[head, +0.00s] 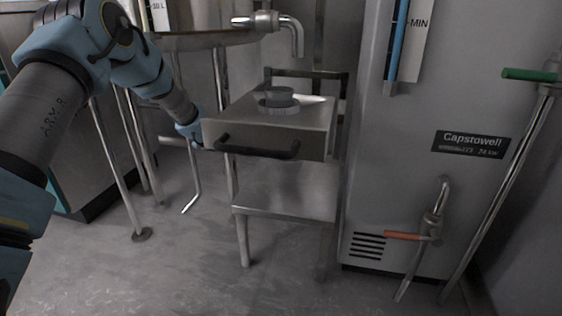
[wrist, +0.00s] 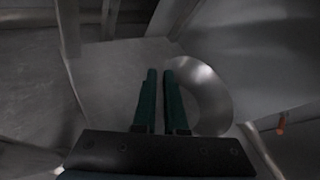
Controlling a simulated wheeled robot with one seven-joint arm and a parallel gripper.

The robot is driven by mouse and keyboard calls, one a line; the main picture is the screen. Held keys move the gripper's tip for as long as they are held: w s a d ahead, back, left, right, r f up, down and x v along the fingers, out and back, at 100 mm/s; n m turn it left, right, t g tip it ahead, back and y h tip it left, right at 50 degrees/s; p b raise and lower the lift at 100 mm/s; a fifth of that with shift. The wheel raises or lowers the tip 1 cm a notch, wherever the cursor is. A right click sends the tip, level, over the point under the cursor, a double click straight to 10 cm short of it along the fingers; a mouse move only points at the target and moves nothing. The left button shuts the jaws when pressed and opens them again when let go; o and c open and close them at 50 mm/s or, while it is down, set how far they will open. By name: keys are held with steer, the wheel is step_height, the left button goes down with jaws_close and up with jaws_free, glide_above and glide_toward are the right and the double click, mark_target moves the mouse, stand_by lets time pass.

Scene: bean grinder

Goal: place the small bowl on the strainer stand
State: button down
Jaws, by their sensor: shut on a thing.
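My gripper (wrist: 160,75) shows in the wrist view as two green fingers close together, shut on the rim of a shiny metal bowl. The small bowl (wrist: 208,92) is to the right of the fingers; part of it is hidden behind them. In the head view my arm reaches down to the left side of a metal stand (head: 285,190), and the fingers and held bowl are hidden there. This looks like the strainer stand: it has a box-like top with a black front handle (head: 256,148). A dark round cup in a ring (head: 278,104) sits on its top.
A tall grey cabinet (head: 400,150) labelled Capstowell stands right of the stand, with an orange-handled tap (head: 405,236) and a green-handled pipe (head: 531,75). A round metal table (head: 205,40) with a spout is behind left. The floor in front is clear.

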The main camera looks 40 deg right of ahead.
steer(key=shift+s+d, duration=0.15)
steer(key=shift+d, duration=0.45)
steer(key=shift+s+d+f+b, duration=0.1)
steer(key=shift+d+f+b, duration=0.2)
steer(key=shift+f+b, duration=0.5)
steer(key=shift+s+d+f+b, duration=0.1)
steer(key=shift+d+f+b, duration=0.2)
steer(key=shift+f+b, duration=0.5)
steer(key=shift+f, duration=0.2)
steer(key=shift+f, duration=0.15)
steer(key=c, duration=1)
jaws_free()
